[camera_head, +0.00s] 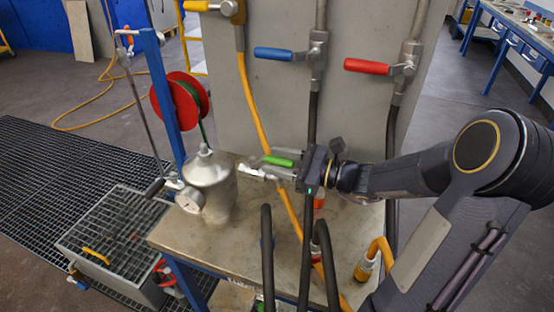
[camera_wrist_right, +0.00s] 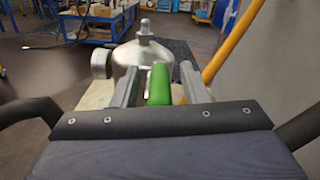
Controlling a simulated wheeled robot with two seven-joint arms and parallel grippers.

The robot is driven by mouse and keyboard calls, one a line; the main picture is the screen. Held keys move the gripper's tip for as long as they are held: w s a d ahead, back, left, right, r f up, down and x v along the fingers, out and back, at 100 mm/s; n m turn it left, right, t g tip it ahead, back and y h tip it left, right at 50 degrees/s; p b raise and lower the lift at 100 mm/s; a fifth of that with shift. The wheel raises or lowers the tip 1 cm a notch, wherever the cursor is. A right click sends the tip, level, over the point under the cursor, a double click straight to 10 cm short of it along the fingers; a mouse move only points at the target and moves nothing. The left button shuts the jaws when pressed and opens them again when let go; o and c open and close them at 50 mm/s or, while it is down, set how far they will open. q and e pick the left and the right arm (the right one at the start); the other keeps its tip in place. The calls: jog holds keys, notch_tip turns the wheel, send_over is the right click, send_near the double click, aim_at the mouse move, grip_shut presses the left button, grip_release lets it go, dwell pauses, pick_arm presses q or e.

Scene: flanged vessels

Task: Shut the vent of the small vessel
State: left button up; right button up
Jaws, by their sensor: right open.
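The small vessel (camera_head: 208,183) is a shiny metal pot with a domed top and a neck, standing at the left end of the metal bench. It also shows in the right wrist view (camera_wrist_right: 141,55), beyond the fingers. A green lever handle (camera_head: 279,161) lies just right of the vessel. In the right wrist view the green handle (camera_wrist_right: 159,84) points away between the two fingers. My right gripper (camera_head: 254,167) is open, with its fingers on either side of the handle. I cannot tell whether they touch it. The valve body under the handle is mostly hidden. My left gripper is not in view.
Yellow (camera_head: 273,54) and red (camera_head: 367,66) levers are on the grey panel behind, with a blue one between. A yellow hose (camera_head: 253,105) and dark hoses run down near my right gripper. A hose reel (camera_head: 176,100) stands behind the vessel.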

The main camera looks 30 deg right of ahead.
jog(key=shift+w+a, duration=0.15)
grip_shut()
dwell(0.4)
jog(key=shift+w+d+n+g+y+p, duration=0.3)
jog(key=shift+w+n+g+y+p, duration=0.15)
jog(key=shift+n+g+y+p, duration=0.65)
jog(key=shift+w+d+n+g+y+p, duration=0.4)
jog(key=shift+n+g+y+p, duration=0.4)
jog(key=shift+g, duration=0.65)
jog(key=shift+w+d+n+g+y+p, duration=0.25)
jog(key=shift+w+n+g+y+p, duration=0.4)
jog(key=shift+n+g, duration=0.55)
jog(key=shift+s+g, duration=0.15)
jog(key=shift+g, duration=0.1)
